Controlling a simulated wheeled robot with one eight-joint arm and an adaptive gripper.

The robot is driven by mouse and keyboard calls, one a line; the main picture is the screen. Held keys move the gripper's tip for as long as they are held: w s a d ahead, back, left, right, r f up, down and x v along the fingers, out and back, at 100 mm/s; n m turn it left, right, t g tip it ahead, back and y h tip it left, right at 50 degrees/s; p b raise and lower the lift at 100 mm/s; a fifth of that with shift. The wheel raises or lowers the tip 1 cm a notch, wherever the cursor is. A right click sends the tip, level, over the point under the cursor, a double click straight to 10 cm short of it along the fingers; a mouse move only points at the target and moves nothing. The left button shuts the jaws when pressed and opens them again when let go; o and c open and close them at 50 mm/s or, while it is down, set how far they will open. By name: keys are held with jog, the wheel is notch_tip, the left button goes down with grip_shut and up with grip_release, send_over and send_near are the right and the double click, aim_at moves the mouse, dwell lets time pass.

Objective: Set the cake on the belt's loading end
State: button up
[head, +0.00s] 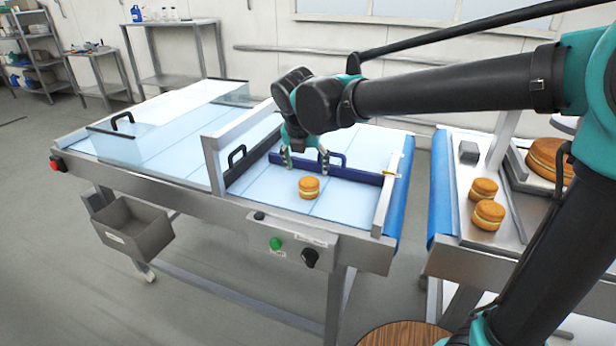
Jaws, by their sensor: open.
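A small round filled cake (308,187), golden brown with a pale layer, sits upright on the light blue belt (345,205) of the steel conveyor, on its right-hand section. My gripper (305,163) is open and empty, with its two fingers pointing down. In the picture the fingertips lie just above the cake, apart from it. I cannot tell whether they are over it or behind it. Two more small cakes, one (484,188) behind the other (488,214), stand on the steel table at the right.
A blue guide rail (356,174) crosses the belt behind the cake. A frame and black handle (236,156) stand left of it, then a clear cover (165,120). A larger cake (545,158) and a grey block (468,151) are on the right table. A gap separates the tables.

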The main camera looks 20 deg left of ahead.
jog(key=shift+v, duration=1.6)
